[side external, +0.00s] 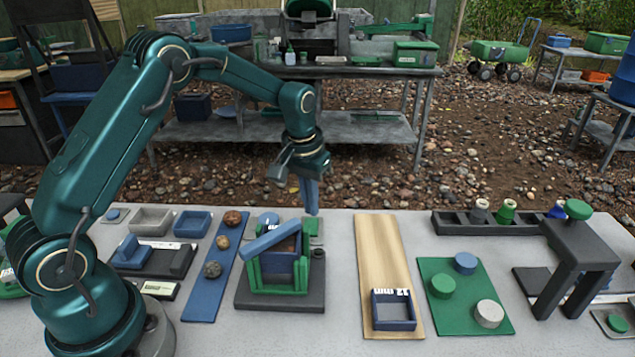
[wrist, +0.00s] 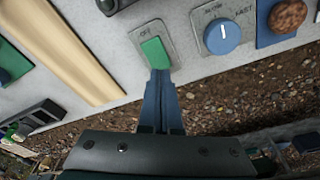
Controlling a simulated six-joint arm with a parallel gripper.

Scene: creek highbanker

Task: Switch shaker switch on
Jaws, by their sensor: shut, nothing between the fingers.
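The shaker switch (wrist: 154,52) is a green rocker on a grey plate, with a small label at its far end that seems to read OFF. In the side view the switch (side external: 312,227) is partly visible behind the green and blue highbanker (side external: 279,266). My gripper (wrist: 160,73) is shut and empty, its blue fingers pointing at the rocker's near edge. In the side view my gripper (side external: 312,212) hangs down just above the switch plate. I cannot tell whether the fingertips touch the rocker.
A blue speed knob (wrist: 222,36) marked SLOW and FAST sits beside the switch. A blue strip (side external: 213,285) with several rocks lies left of the highbanker. A wooden board (side external: 378,250) with a blue tray (side external: 393,311) lies to the right.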

